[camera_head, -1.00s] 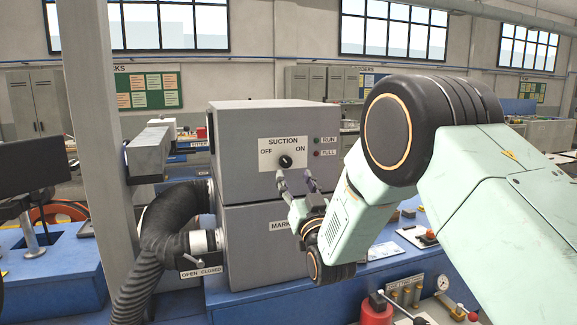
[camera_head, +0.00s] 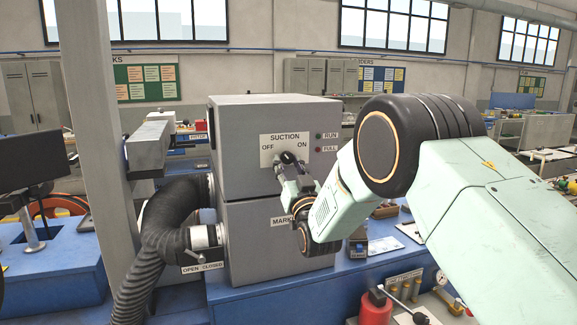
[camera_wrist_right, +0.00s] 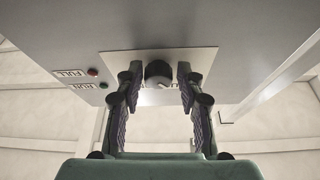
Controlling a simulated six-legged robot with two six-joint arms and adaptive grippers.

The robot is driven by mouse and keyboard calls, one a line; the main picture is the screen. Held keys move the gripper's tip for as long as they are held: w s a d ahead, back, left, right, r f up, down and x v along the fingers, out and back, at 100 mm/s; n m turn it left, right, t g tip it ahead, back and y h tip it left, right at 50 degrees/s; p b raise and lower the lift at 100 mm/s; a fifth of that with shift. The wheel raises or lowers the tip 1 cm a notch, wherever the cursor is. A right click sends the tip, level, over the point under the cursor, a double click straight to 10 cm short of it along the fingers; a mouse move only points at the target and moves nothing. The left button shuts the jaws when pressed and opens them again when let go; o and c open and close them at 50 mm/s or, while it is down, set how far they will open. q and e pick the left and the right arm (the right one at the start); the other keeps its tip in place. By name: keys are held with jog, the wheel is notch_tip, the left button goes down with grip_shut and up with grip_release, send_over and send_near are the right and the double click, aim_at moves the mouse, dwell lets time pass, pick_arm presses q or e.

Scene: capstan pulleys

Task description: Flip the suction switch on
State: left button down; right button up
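The suction switch is a round black knob (camera_head: 288,157) on a white plate (camera_head: 270,154) marked SUCTION, OFF and ON, on the front of a grey cabinet (camera_head: 240,180). My right gripper (camera_head: 288,168) is at the plate, its fingers reaching up to the knob and partly covering it. In the right wrist view the knob (camera_wrist_right: 158,73) sits between the two open fingertips (camera_wrist_right: 158,80), with a gap visible on each side. Which label the knob points to I cannot tell. My left gripper is not in view.
Two small lamps marked RUN (camera_head: 318,136) and FULL (camera_head: 318,149) are right of the plate. A thick black hose (camera_head: 160,240) joins the cabinet's left side, beside a grey post (camera_head: 95,130). A red cylinder (camera_head: 375,308) stands at the lower right.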

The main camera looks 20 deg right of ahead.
jog(key=shift+s+d, duration=0.1)
jog(key=shift+d, duration=0.05)
jog(key=c, duration=0.4)
jog(key=shift+r, duration=0.1)
grip_shut()
jog(key=shift+a+m+h+b, duration=0.15)
jog(key=shift+m+h+b, duration=0.3)
jog(key=shift+m, duration=0.5)
jog(key=shift+a+m+h+b, duration=0.1)
jog(key=shift+m+h+b, duration=0.35)
jog(key=shift+m, duration=0.5)
jog(key=m+h+b, duration=0.1)
jog(key=m+h, duration=0.1)
jog(key=m, duration=0.1)
jog(key=shift+a+r+m+g, duration=0.1)
jog(key=shift+m+g, duration=0.3)
jog(key=m+h, duration=0.1)
jog(key=m, duration=0.1)
jog(key=m+g, duration=0.1)
jog(key=m, duration=0.1)
jog(key=m+g+h+b, duration=0.1)
jog(key=m, duration=0.2)
jog(key=shift+a+r+h, duration=0.2)
jog(key=shift+r+h, duration=0.1)
jog(key=m+g, duration=0.2)
jog(key=m, duration=0.3)
jog(key=shift+r, duration=0.2)
jog(key=shift+m+b, duration=0.3)
jog(key=shift+m, duration=0.1)
